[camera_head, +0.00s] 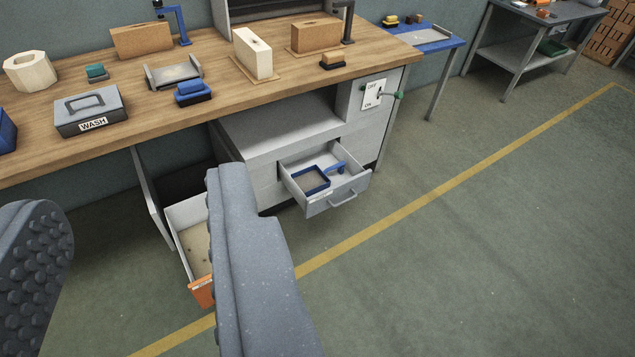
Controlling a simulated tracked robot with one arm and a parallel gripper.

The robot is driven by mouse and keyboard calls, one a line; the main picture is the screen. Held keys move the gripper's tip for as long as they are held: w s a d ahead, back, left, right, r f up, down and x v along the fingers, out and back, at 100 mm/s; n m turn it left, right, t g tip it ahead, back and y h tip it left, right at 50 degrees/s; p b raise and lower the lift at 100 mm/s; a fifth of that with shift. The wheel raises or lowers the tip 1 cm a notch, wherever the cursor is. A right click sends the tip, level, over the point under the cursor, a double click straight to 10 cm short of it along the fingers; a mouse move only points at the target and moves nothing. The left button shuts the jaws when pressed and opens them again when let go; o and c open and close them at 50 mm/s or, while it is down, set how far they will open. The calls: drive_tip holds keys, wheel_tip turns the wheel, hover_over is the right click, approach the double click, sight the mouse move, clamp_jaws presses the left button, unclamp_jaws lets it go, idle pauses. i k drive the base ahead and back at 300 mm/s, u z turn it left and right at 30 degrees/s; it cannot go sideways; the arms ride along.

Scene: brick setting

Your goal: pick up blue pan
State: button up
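The blue pan (326,178) has a square blue rim and a short handle pointing to the right. It lies inside an open grey drawer (345,197) under the workbench. The inside of the pan looks grey like the drawer floor, so I cannot tell whether it has a bottom. My gripper (130,190) is open, its two grey fingers wide apart at the lower left. Nothing shows between them but background. The fingers are well apart from the pan, which lies to the right of the right finger.
The wooden workbench (215,75) holds a grey WASH box (90,108), blocks, brushes and clamps. A lower open drawer with an orange front (203,292) is partly hidden by my right finger. An OFF/ON switch (375,94) is on the cabinet. Floor at the right is clear.

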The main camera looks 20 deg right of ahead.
sight(312, 180)
drive_tip(key=z, duration=2.15)
drive_tip(key=i, duration=4.4)
drive_tip(key=u, duration=1.7)
